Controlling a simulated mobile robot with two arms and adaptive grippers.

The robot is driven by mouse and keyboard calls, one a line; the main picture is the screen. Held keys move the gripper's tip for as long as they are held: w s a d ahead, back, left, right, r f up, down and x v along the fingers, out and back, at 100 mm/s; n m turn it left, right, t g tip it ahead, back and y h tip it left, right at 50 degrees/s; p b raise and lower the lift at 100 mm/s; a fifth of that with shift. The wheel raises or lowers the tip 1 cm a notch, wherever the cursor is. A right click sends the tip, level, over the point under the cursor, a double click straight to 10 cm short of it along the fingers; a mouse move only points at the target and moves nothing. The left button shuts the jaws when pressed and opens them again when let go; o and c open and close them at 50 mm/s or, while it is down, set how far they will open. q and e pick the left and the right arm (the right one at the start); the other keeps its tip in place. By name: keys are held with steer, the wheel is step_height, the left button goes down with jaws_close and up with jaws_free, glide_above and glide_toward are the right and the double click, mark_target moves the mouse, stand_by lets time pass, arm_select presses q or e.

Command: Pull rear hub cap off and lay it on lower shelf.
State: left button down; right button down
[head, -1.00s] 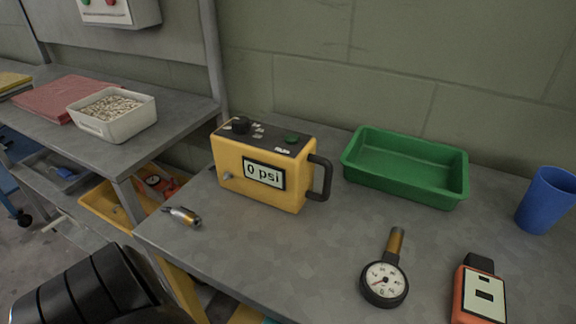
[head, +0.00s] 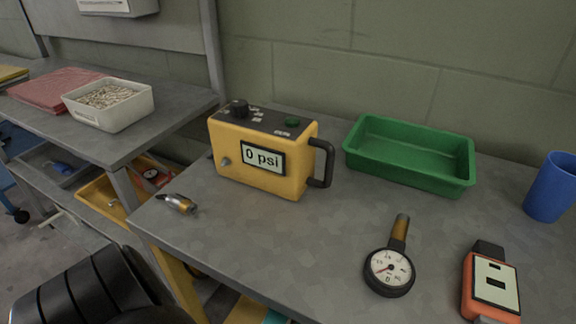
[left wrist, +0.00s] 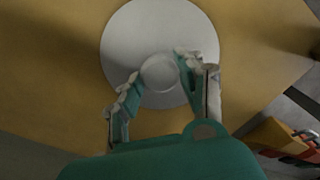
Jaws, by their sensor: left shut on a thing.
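In the left wrist view my left gripper (left wrist: 160,78) is shut on the small round knob at the middle of a pale grey disc, the hub cap (left wrist: 150,30). The disc faces the camera in front of a broad yellow surface (left wrist: 50,60). A shadow lies beside it; I cannot tell whether the disc touches the surface. Neither gripper shows in the head view, and my right gripper is out of sight. The lower shelf (head: 70,216) shows under the left bench in the head view, with a yellow tray (head: 97,196) on it.
A yellow "0 psi" box (head: 225,165), green tray (head: 440,183), dial gauge (head: 390,268), orange meter (head: 492,285), blue cup (head: 552,188) and small metal tool (head: 178,203) stand on the bench. A black ridged tyre-like thing (head: 70,295) is at lower left. A white bin (head: 112,112) stands on the left bench.

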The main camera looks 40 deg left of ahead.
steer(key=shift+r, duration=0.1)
arm_select(q)
steer(key=c, duration=0.7)
jaws_free()
